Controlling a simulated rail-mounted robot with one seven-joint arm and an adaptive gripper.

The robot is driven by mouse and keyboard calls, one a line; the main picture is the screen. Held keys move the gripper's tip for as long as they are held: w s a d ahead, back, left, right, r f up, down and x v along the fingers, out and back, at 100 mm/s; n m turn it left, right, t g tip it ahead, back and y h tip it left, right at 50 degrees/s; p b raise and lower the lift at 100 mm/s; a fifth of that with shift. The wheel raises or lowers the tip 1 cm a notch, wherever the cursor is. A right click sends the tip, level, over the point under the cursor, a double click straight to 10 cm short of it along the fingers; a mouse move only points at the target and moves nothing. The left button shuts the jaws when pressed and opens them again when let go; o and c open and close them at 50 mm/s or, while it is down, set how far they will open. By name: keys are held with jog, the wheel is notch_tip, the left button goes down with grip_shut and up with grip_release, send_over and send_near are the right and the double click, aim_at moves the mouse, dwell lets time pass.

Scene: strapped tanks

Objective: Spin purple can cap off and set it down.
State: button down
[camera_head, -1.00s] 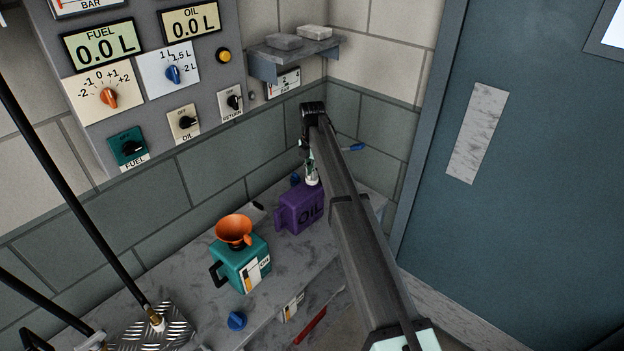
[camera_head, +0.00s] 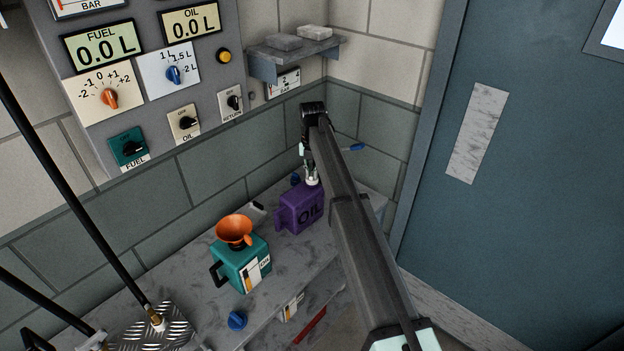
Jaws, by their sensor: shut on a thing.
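The purple can (camera_head: 300,210), marked OIL, stands upright on the grey bench, left of my arm. My gripper (camera_head: 312,181) points down at the top of the can, at its right side. It is shut on the can's cap, which the fingers hide almost wholly. I cannot tell whether the cap is still on its neck. A small blue piece (camera_head: 295,180) shows just behind the can; what it is stays unclear.
A teal can (camera_head: 243,266) with an orange funnel (camera_head: 234,230) in its top stands left of the purple can. A blue cap (camera_head: 237,320) lies at the front of the bench (camera_head: 190,283). A shelf (camera_head: 290,60) with two blocks hangs above.

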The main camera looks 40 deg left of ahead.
jog(key=n, duration=0.3)
jog(key=c, duration=1.1)
grip_release()
jog(key=shift+r, duration=0.1)
jog(key=shift+r+p, duration=0.6)
jog(key=shift+r, duration=0.75)
jog(key=m, duration=0.8)
jog(key=shift+m, duration=0.4)
